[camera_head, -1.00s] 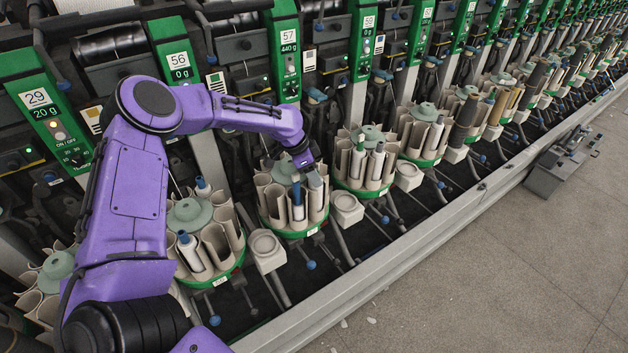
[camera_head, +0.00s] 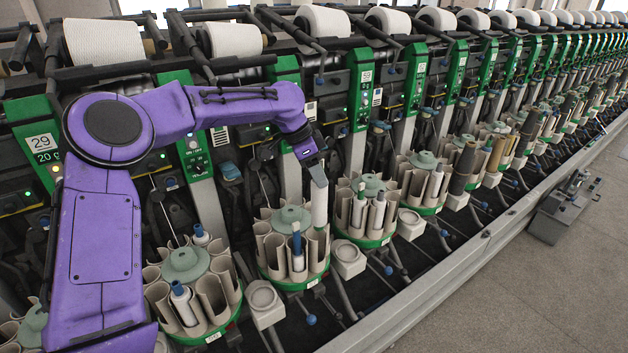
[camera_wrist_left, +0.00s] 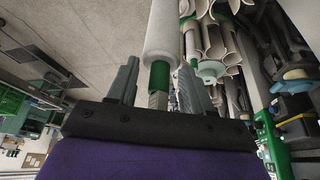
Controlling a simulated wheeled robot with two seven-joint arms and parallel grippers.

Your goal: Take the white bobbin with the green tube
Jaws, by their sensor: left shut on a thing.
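My left gripper (camera_head: 316,172) is shut on a white bobbin (camera_head: 319,206). It holds the bobbin by its upper end, upright, over the right side of a round magazine (camera_head: 290,217) with a green base. The bobbin's lower end is level with the pocket tops; I cannot tell if it is fully clear. In the left wrist view the green tube end (camera_wrist_left: 159,77) sits between the fingers of the gripper (camera_wrist_left: 158,74), and the white yarn (camera_wrist_left: 162,32) extends beyond. A bobbin with a blue tube (camera_head: 297,245) stands in the front of the same magazine. My right gripper is not in view.
More magazines stand on both sides, one at the left (camera_head: 187,264) and one at the right (camera_head: 369,187). Green winder panels (camera_head: 362,88) and white cones (camera_head: 326,20) line the back. A grey rail (camera_head: 440,272) runs along the front, with open floor beyond.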

